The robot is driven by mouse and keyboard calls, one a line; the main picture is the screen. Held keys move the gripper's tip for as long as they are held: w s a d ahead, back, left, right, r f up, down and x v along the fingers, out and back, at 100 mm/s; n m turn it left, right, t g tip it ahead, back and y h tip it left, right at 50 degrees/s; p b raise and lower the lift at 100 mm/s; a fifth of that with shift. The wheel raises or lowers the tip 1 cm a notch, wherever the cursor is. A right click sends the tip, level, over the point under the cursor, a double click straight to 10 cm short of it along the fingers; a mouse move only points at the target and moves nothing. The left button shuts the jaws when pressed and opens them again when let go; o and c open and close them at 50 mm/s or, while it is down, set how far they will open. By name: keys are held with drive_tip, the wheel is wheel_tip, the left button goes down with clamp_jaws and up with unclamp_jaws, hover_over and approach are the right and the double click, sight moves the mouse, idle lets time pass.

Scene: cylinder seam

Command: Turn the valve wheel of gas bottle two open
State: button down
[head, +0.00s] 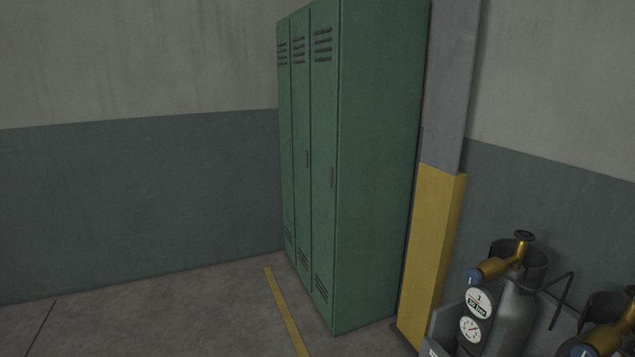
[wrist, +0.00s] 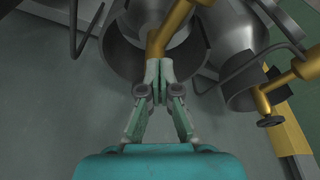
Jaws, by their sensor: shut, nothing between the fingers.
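In the head view a grey gas bottle (head: 510,310) stands at the lower right, with a brass valve (head: 505,265), a dark valve wheel (head: 524,236) and a blue cap that seems marked 1. A second bottle's brass valve (head: 605,340) is cut off by the right edge; its number is not clear. In the wrist view my gripper (wrist: 159,68) is shut and empty. Its fingertips are at the lower end of the middle bottle's brass valve (wrist: 166,30); contact cannot be told. No wheel shows clearly there. The neighbouring bottle's valve wheel (wrist: 270,122) shows at right.
Dark collars surround the valves, and dark bent pipes (wrist: 262,66) run beside them. A yellow and grey post (head: 435,250) and green lockers (head: 375,170) stand left of the bottles in the head view. The floor (head: 190,315) at left is clear, with a yellow line.

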drive_tip(key=shift+s+d, duration=0.45)
drive_tip(key=shift+d, duration=0.1)
drive_tip(key=shift+s+d, duration=0.25)
drive_tip(key=shift+d, duration=0.35)
idle(0.4)
drive_tip(key=shift+s+a, duration=0.1)
drive_tip(key=shift+s, duration=0.3)
wheel_tip(320, 180, up, 7)
drive_tip(key=w+a, duration=0.3)
wheel_tip(320, 180, down, 7)
idle(0.6)
drive_tip(key=shift+s+d, duration=0.7)
drive_tip(key=shift+d, duration=0.1)
idle(0.8)
